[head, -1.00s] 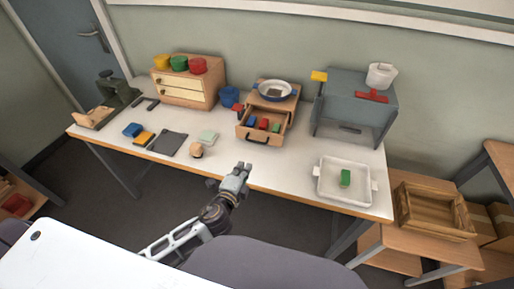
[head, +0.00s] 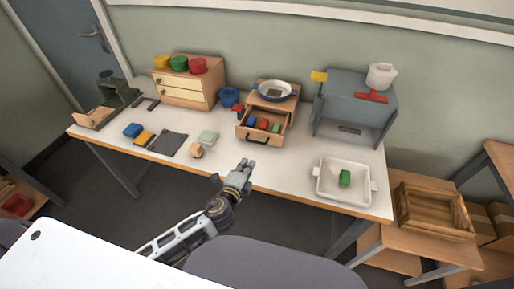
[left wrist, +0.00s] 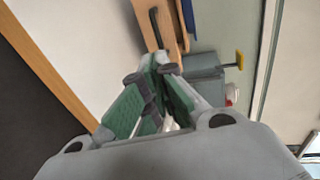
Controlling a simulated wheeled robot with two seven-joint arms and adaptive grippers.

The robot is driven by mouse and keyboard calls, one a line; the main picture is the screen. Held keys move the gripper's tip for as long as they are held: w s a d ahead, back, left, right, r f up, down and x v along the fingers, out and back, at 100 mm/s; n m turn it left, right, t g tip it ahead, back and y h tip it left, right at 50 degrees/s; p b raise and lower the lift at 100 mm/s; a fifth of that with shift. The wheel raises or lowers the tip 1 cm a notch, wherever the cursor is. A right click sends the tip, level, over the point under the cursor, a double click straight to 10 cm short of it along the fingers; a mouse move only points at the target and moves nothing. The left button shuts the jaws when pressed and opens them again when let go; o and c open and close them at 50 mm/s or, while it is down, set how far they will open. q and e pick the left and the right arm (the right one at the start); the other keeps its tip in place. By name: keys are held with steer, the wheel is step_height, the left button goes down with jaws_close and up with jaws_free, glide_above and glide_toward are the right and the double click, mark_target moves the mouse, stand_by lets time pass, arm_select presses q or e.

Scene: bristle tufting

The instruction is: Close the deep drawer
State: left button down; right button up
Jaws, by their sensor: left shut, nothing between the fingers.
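The open wooden drawer (head: 260,134) sticks out toward me from a small wooden cabinet (head: 291,104) on the white table. In the left wrist view, the drawer's wooden front (left wrist: 172,26) and dark handle (left wrist: 155,27) show just beyond the shut fingers (left wrist: 160,65). My right gripper is not in view.
A blue-rimmed pan (head: 273,90) stands on the small cabinet. A blue cup (head: 229,97) is to its left, a grey metal housing (head: 345,100) to its right. A white tray (head: 328,194) holds a green block. A pale green item (head: 207,137) and a wooden piece (head: 196,151) lie left.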

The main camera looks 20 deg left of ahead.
arm_select(q)
steer(key=shift+p+x, duration=0.55)
steer(key=shift+x, duration=5.3)
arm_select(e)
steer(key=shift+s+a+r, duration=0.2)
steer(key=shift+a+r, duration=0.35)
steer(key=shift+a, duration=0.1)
arm_select(q)
steer(key=shift+w, duration=0.15)
